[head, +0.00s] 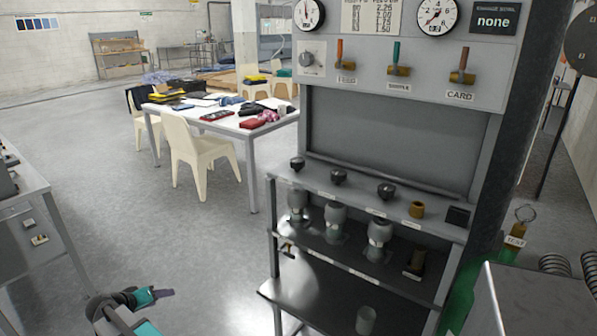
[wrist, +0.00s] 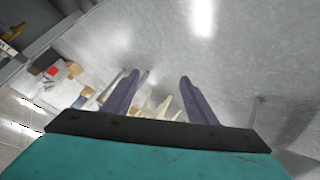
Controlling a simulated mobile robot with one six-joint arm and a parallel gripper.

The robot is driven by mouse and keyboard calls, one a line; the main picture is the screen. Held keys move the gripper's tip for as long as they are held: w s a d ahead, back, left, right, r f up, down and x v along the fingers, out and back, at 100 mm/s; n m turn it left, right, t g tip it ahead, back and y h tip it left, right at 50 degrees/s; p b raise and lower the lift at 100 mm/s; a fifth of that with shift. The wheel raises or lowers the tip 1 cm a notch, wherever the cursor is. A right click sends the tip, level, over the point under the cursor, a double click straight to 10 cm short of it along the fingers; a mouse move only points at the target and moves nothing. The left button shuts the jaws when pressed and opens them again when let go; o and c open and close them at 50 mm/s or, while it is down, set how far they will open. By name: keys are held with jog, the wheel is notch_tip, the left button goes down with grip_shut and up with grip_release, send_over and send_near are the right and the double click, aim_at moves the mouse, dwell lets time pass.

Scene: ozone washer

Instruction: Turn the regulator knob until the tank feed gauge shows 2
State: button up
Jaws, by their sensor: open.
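A round grey knob (head: 307,59) sits at the left of the wash panel, under the left gauge (head: 308,13); its label is too small to read. That gauge is cut by the top edge, and its needle points about upward. A second gauge (head: 437,15) is at the right, its needle slanted. I cannot tell which is the tank feed gauge or read exact values. My gripper (head: 150,296) is low at the bottom left, well away from the panel. In the wrist view its two dark fingers (wrist: 160,80) are apart with nothing between them.
Three lever valves (head: 398,70) line the panel right of the knob. Below, a shelf rack (head: 325,250) holds black knobs and glass cups. A table (head: 277,120) with chairs stands behind left, and a bench (head: 25,190) is at the left edge. The floor between is clear.

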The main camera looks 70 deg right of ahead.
jog(key=s+d+r+m+h, duration=0.2)
jog(key=d+r, duration=0.6)
jog(key=r, duration=0.5)
jog(key=s+d+r+m+h+p, duration=0.1)
jog(key=d+r+m+h, duration=0.1)
jog(key=d+r, duration=0.85)
jog(key=s+d+r+m+h, duration=0.15)
jog(key=d+r, duration=0.35)
jog(key=r, duration=1.1)
jog(key=s+d+r+m+g+h+p, duration=0.1)
jog(key=s+d+r+m+g, duration=0.15)
jog(key=s+r, duration=0.5)
jog(key=s+d+r+m+g+h, duration=0.1)
jog(key=s+d+r, duration=0.35)
jog(key=r, duration=0.65)
jog(key=m+g, duration=0.3)
send_near(303, 60)
jog(key=a, duration=0.4)
jog(key=shift+w+a+t+p, duration=0.1)
jog(key=shift+w+t+p, duration=0.15)
jog(key=shift+w+p, duration=0.1)
jog(key=p+x, duration=0.3)
jog(key=x, duration=1)
jog(key=shift+s+d+r, duration=0.1)
jog(key=shift+d+r, duration=0.05)
jog(key=shift+d, duration=0.25)
jog(key=shift+c, duration=0.4)
